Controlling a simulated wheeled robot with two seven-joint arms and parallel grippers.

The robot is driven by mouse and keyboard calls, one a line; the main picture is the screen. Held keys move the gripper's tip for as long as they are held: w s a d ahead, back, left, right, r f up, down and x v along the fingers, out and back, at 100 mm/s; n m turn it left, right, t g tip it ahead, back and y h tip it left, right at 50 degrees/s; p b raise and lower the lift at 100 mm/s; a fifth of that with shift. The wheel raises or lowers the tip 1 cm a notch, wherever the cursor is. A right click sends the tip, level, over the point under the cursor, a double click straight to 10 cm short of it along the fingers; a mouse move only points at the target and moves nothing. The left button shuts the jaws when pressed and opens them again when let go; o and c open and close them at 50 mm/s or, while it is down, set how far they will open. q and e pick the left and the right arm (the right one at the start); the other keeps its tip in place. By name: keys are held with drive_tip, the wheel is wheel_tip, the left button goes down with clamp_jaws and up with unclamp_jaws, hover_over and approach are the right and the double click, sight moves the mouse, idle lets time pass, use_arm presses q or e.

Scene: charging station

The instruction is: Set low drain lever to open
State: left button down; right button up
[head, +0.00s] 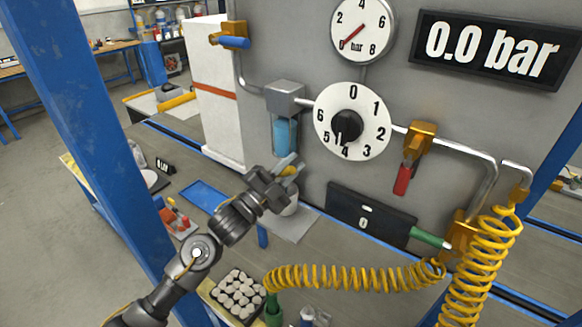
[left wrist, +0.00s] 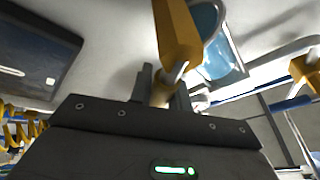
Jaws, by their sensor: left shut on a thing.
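The low drain lever (head: 288,171) shows as a small yellow piece under the blue filter bowl (head: 284,134), mostly hidden by my left gripper. My left gripper (head: 291,166) reaches it from the lower left and is shut on it. In the left wrist view, a yellow drain part (left wrist: 178,38) comes down from the top, and its tan end sits between the two dark fingers (left wrist: 163,88) of my left gripper. The blue bowl (left wrist: 212,42) is just behind it. The lever's exact angle is hard to tell. My right gripper is not in view.
The grey panel carries a dial (head: 348,122), a gauge (head: 361,27), a display reading 0.0 bar (head: 490,47), a red-handled valve (head: 403,178) and a blue-handled valve (head: 235,42). A coiled yellow hose (head: 350,277) crosses the bench. A blue post (head: 95,130) stands at left.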

use_arm(q)
drive_tip(key=c, duration=1.3)
unclamp_jaws()
drive_tip(key=b+v, duration=0.4)
drive_tip(key=v, duration=0.6)
drive_tip(key=shift+s+a, duration=0.25)
drive_tip(key=shift+s, duration=0.05)
drive_tip(key=shift+f, duration=0.15)
drive_tip(key=shift+c, duration=0.3)
